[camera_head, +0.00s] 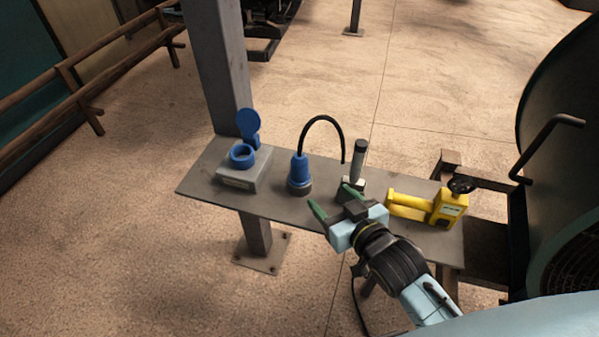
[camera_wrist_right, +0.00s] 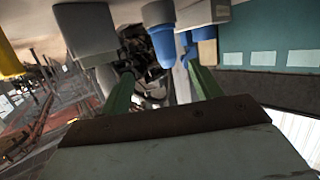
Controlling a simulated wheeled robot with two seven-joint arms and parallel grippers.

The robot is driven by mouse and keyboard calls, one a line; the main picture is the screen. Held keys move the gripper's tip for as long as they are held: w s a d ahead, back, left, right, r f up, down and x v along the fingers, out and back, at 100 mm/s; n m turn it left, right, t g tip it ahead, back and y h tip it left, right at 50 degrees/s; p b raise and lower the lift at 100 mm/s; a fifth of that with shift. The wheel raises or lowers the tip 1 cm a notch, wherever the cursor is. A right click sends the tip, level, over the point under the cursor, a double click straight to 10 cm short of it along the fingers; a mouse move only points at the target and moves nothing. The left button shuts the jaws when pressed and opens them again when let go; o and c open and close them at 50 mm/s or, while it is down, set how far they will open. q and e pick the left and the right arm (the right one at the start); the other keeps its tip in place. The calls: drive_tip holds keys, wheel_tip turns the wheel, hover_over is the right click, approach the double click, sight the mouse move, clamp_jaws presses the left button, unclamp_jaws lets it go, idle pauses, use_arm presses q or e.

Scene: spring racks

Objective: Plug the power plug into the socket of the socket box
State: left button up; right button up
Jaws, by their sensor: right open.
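The power plug (camera_head: 300,172) is blue with a dark base and a black cable that arches up and to the right. It stands upright on the grey shelf, and its blue body also shows in the right wrist view (camera_wrist_right: 158,14). The socket box (camera_head: 240,181) is a grey block left of the plug, with a blue round socket (camera_head: 242,156) and a raised blue lid (camera_head: 250,126). My right gripper (camera_head: 333,199) is open and empty, its green fingers apart, in front and to the right of the plug; in the wrist view its fingers (camera_wrist_right: 163,88) show empty space between them. My left gripper is out of view.
On the grey shelf (camera_head: 200,187), a grey-handled tool (camera_head: 359,160) stands just beyond my right gripper. A yellow device (camera_head: 418,207) with a black knob lies to the right. A grey post (camera_head: 216,70) rises behind the socket box. A large dark green cylinder (camera_head: 560,110) stands right.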

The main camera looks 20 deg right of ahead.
sight(304, 169)
drive_tip(key=shift+t, duration=0.5)
drive_tip(key=x, duration=0.9)
drive_tip(key=a+b+x, duration=0.1)
drive_tip(key=x, duration=0.4)
drive_tip(key=shift+r, duration=0.45)
drive_tip(key=shift+s, duration=0.1)
drive_tip(key=c, duration=1.1)
